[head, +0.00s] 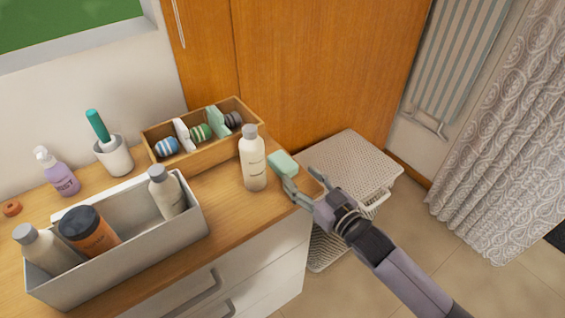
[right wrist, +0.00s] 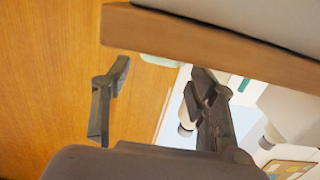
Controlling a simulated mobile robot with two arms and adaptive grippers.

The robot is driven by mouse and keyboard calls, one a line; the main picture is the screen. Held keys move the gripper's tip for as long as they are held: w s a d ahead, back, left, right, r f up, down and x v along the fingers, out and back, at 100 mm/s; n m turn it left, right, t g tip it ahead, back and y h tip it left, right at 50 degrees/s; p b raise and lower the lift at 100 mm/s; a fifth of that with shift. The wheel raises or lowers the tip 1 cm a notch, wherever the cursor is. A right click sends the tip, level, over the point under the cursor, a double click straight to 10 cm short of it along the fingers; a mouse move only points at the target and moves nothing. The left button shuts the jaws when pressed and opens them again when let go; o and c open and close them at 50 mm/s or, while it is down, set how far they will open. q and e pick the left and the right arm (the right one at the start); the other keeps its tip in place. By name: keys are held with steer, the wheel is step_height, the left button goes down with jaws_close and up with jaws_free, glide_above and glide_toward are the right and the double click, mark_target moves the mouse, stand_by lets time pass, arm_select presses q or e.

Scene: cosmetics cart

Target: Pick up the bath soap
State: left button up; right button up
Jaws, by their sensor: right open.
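The bath soap looks to be the pale mint-green bar (head: 283,163) near the right end of the wooden counter, just right of a cream bottle (head: 254,165). My right gripper (head: 301,181) is open and empty at the counter's right edge, with its fingers pointing toward the bar. One finger overlaps the bar's lower side in the head view; I cannot tell whether they touch. In the right wrist view, a strip of the mint bar (right wrist: 162,61) shows past the wooden edge, between the open fingers (right wrist: 158,78). My left gripper is not in view.
A wooden divided box (head: 214,154) and a grey bin (head: 130,254) with several bottles stand on the counter (head: 240,218). A purple pump bottle (head: 64,180) and a white cup with a brush (head: 114,157) stand behind. A white hamper (head: 365,170) stands right of the counter.

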mark_target(292, 170)
steer(key=x, duration=0.3)
steer(key=shift+p+x, duration=0.5)
steer(key=shift+x, duration=2.25)
steer(key=shift+s+a+r, duration=0.1)
steer(key=shift+c, duration=0.2)
steer(key=c, duration=1)
